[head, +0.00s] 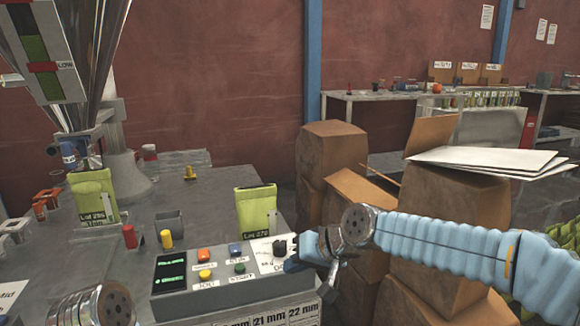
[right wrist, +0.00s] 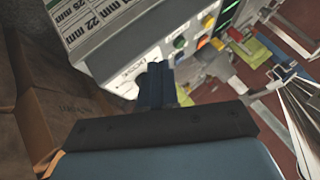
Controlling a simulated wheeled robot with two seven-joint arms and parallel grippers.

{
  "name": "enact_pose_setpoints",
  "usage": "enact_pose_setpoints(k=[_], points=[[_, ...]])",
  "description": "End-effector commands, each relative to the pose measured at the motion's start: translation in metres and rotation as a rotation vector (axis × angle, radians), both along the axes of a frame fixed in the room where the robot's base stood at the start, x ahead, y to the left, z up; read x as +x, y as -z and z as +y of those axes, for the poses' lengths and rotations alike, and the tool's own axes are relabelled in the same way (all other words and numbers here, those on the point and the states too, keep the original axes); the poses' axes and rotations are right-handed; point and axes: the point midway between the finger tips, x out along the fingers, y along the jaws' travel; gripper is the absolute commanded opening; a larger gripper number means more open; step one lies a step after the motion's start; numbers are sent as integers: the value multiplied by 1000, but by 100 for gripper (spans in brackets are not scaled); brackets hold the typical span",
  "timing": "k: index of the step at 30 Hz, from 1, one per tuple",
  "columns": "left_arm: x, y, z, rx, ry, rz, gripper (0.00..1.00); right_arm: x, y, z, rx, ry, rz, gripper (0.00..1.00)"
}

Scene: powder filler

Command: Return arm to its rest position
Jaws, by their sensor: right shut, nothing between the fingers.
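My right arm (head: 440,243) reaches in from the right edge of the head view, with a light blue ribbed sleeve. Its gripper (head: 296,263) is beside the right end of the control box (head: 195,273), close to the black dial (head: 280,248). In the right wrist view the dark fingers (right wrist: 155,82) are together with nothing between them, in front of the panel. I cannot tell whether they touch the dial or box. A round metal joint of mine (head: 105,305) shows at the bottom left, but my left gripper is not in view.
The box has several coloured buttons and a green-lit display (head: 172,272). A green pouch (head: 256,212) stands behind it; another (head: 95,197) is under the filler hopper (head: 42,50). Stacked cardboard boxes (head: 330,150) crowd the space behind and below my right arm.

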Motion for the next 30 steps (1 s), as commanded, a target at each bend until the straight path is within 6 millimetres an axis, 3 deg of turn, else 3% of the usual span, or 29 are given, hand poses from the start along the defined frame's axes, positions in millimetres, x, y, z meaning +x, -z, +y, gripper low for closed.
enact_pose_setpoints(k=[11, 14, 20, 23, 27, 30], points=[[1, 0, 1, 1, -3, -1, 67, 8, 79, -9, -23, 34, 73, 0], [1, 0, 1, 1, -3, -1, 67, 6, 113, -14, -34, 48, 106, 0], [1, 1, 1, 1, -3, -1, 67, -10, 207, -30, -67, 87, 196, 0], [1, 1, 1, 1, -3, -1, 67, -37, 273, -43, -94, 110, 268, 0], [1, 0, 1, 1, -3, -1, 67, -103, 367, -66, -138, 145, 385, 0], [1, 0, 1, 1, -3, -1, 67, -154, 410, -78, -165, 160, 455, 0]])
